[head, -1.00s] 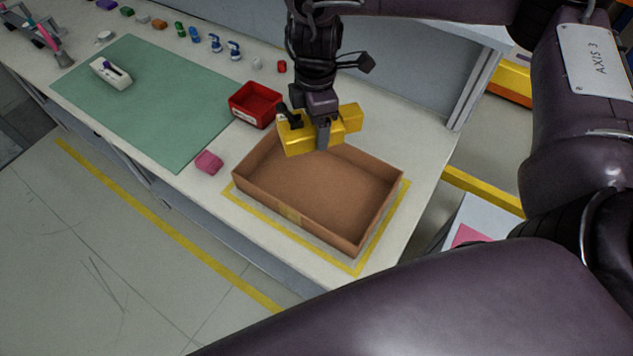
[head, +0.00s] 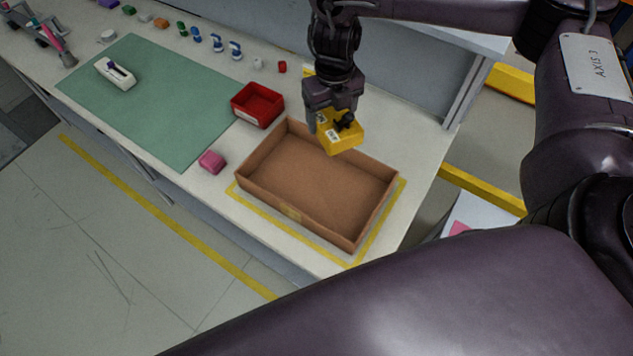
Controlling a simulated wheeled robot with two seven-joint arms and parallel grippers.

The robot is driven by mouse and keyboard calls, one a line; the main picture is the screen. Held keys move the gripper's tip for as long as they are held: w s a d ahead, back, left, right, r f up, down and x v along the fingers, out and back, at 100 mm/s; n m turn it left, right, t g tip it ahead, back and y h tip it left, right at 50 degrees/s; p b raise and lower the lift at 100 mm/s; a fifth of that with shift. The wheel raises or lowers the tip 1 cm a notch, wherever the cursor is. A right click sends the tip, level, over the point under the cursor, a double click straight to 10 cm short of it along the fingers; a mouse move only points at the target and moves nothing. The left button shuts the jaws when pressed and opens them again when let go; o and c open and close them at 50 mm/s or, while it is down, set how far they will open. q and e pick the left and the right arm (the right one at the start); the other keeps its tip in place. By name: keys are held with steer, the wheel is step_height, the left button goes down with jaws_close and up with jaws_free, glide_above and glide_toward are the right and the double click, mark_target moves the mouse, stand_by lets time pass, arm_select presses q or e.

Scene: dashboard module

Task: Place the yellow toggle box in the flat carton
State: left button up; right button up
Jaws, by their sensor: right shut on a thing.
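The yellow toggle box (head: 343,140) has a black toggle and a pale label on it. My right gripper (head: 332,118) is shut on it and points down from above. The box hangs over the back part of the flat carton (head: 310,190), around its far rim. The carton is brown, open at the top and looks empty, though the box and gripper hide part of its far wall. My left gripper is not in view.
The carton stands inside a yellow taped outline (head: 250,208) on the pale bench. A red bin (head: 257,105) and a pink block (head: 211,161) are left of it. A green mat (head: 150,105) with a white device (head: 116,73) lies farther left. Several small coloured parts line the back.

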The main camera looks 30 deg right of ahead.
steer(key=shift+d+n, duration=0.15)
steer(key=shift+n, duration=0.55)
steer(key=shift+f, duration=0.25)
steer(key=b, duration=0.5)
glide_above(329, 175)
step_height(329, 175, down, 16)
steer(key=shift+s+r, duration=0.1)
step_height(329, 175, down, 3)
steer(key=shift+f+b, duration=0.2)
steer(key=shift+b, duration=0.25)
steer(key=shift+f, duration=0.15)
steer(key=shift+f, duration=0.15)
steer(key=o, duration=0.8)
